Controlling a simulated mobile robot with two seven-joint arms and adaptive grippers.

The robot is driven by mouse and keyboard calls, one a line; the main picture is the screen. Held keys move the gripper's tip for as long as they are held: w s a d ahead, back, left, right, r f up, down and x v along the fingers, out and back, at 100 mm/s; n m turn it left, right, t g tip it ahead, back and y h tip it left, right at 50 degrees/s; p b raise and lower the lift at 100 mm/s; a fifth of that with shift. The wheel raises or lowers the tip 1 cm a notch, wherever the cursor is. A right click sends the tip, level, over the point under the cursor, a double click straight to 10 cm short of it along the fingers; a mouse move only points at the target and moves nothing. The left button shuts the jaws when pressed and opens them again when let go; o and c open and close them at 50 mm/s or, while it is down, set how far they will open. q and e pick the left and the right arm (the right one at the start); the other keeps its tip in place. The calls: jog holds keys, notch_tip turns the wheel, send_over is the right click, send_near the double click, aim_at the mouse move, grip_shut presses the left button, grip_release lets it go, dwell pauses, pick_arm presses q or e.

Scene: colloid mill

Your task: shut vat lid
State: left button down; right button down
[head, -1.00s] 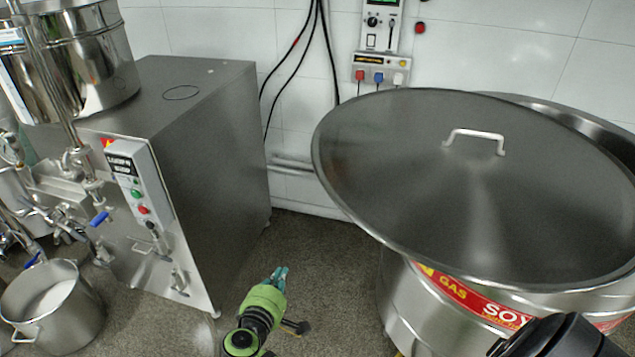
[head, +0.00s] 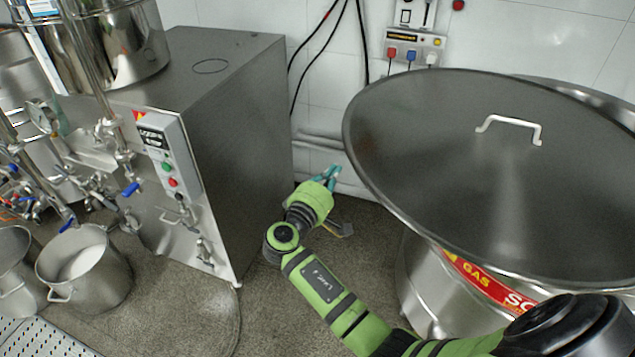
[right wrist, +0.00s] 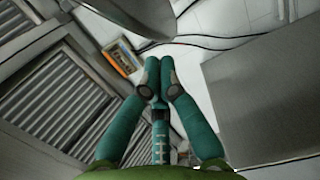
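The vat lid (head: 480,215) is a wide grey metal disc with a pale bar handle (head: 508,128). It lies over the steel vat (head: 430,290) but is off to the left; part of the vat's rim and dark inside shows behind it at the right. My right gripper (head: 332,174) is left of the lid's left edge, over the gap between machine and vat, apart from the lid. In the right wrist view its teal fingers (right wrist: 160,66) are together with nothing between them. My left gripper is not in view.
A boxy steel machine (head: 225,150) with a button panel stands left of my right arm. Pots, including a steel pot (head: 85,265), stand at the lower left. Sockets and hanging cables (head: 365,50) are on the tiled wall. Some dark floor is clear between machine and vat.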

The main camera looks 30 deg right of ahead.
jog(key=shift+s+d+r, duration=0.1)
jog(key=shift+s+d, duration=0.05)
jog(key=shift+d, duration=0.3)
jog(key=shift+s+d+r, duration=0.1)
jog(key=shift+s+d, duration=0.05)
jog(key=shift+d, duration=0.4)
jog(key=shift+f, duration=0.15)
jog(key=shift+d, duration=0.1)
